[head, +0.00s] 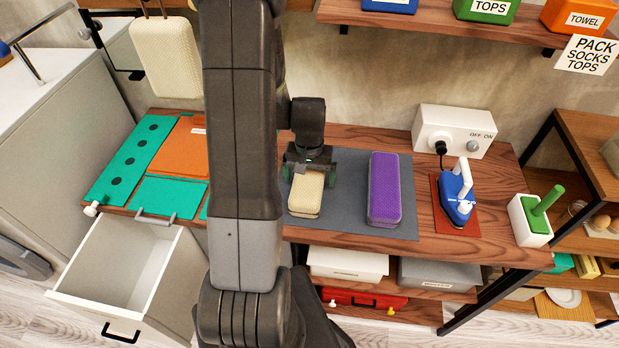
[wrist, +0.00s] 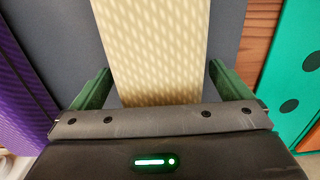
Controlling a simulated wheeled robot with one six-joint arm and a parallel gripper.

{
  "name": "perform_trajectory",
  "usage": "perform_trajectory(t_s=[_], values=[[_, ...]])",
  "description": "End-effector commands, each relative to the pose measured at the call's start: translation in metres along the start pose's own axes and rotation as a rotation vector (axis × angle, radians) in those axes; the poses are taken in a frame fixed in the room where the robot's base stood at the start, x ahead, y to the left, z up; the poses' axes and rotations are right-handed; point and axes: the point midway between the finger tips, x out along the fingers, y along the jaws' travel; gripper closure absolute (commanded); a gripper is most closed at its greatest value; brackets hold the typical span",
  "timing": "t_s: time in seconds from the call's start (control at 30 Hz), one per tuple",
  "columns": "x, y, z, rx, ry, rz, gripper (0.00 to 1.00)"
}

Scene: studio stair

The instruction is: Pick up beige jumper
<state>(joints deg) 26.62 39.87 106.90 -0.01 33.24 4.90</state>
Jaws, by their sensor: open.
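The beige jumper (head: 305,195) is a folded, knit-textured block on the grey mat (head: 408,226) on the wooden table. It also fills the middle of the wrist view (wrist: 155,45). My gripper (head: 309,175) is right above its far end. In the wrist view, the green fingers of my gripper (wrist: 155,88) stand apart, one on each side of the jumper, with a small gap on both sides. The gripper is open. The far end of the jumper is hidden under the gripper in the head view.
A purple folded block (head: 384,188) lies to the right on the mat. A blue iron (head: 458,195) stands on a red pad, near a white control box (head: 453,131). An open white drawer (head: 125,270) is at lower left. A cream knit piece (head: 165,57) hangs at upper left.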

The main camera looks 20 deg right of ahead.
Motion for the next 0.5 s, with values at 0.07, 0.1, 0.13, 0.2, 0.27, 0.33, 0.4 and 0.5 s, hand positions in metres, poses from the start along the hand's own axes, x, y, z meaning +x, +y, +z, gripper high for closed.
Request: perform_trajectory(t_s=[0.07,0.1,0.13,0.2,0.27,0.33,0.4,0.5], values=[[-0.0001,0.0,0.0,0.0,0.0,0.0,0.02],[-0.0001,0.0,0.0,0.0,0.0,0.0,0.06],[-0.0002,0.0,0.0,0.0,0.0,0.0,0.12],[-0.0002,0.0,0.0,0.0,0.0,0.0,0.25],[-0.0003,0.0,-0.0001,0.0,0.0,0.0,0.37],[-0.0003,0.0,-0.0001,0.0,0.0,0.0,0.51],[-0.0006,0.0,-0.0003,0.0,0.001,0.0,0.59],[-0.0007,0.0,-0.0003,0.0,0.001,0.0,0.59]])
